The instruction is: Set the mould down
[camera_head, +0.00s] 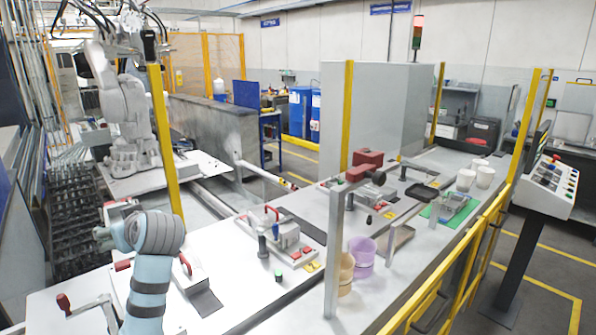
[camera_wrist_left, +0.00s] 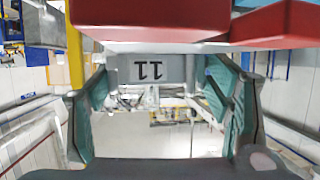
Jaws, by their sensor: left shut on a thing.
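In the left wrist view, a grey block marked 11 (camera_wrist_left: 152,68), upside down in the picture, lies between the teal pads of my left gripper (camera_wrist_left: 162,88). I take this block to be the mould. My left gripper is shut on it. In the head view, my left arm rises from the bottom left and bends to the left at its top. The fingers and the block cannot be made out clearly there. I cannot tell whether the block touches a surface. My right gripper is not in view.
A pale bench (camera_head: 235,240) carries a fixture with a red handle (camera_head: 285,238). A purple cup (camera_head: 361,250) and a tan cup (camera_head: 346,273) stand farther right. Yellow posts (camera_head: 165,135) and a yellow rail (camera_head: 465,262) border the area. Red parts (camera_wrist_left: 150,18) cross the top of the wrist view.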

